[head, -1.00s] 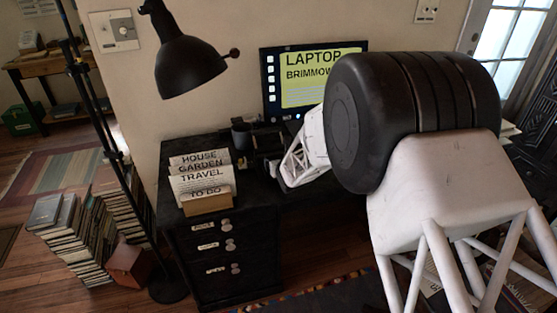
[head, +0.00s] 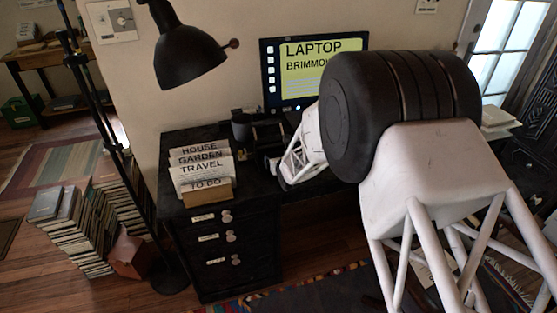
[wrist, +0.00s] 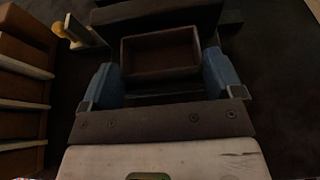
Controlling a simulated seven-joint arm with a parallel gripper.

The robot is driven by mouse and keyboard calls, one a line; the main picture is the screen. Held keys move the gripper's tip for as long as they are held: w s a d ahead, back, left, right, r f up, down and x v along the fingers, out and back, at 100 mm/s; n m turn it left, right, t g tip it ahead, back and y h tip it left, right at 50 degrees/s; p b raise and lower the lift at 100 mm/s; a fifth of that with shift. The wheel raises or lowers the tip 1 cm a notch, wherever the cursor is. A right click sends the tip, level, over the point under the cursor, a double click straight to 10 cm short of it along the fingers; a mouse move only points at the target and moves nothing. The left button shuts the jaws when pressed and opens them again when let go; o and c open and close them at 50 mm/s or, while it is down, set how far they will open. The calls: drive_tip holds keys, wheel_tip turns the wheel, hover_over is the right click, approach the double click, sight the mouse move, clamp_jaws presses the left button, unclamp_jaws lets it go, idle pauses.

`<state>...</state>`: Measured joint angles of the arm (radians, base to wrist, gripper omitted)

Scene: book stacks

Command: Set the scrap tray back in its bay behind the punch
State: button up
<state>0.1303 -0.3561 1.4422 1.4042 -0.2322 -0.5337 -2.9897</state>
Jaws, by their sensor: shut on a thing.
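In the wrist view the scrap tray (wrist: 160,73) is a small open brown box with a dark rim, and it looks empty. My gripper (wrist: 163,82) has one blue finger on each side of it and is shut on it. A dark bar, likely part of the punch (wrist: 155,13), lies just beyond the tray's far edge. I cannot tell whether they touch. In the head view dark shapes on the desk (head: 190,209) sit near my white wrist. The tray, bay and fingers are not clear there.
A card file (head: 205,172) with labelled dividers stands left on the desk; its edge shows at left in the wrist view (wrist: 22,95). A dark cup (head: 241,128) and a laptop screen (head: 312,72) are behind. A black lamp (head: 188,55) hangs above left.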

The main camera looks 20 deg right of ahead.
idle(0.3)
drive_tip(key=o, duration=1)
drive_tip(key=shift+s+r, duration=0.1)
drive_tip(key=shift+s, duration=0.05)
drive_tip(key=shift+v, duration=3.7)
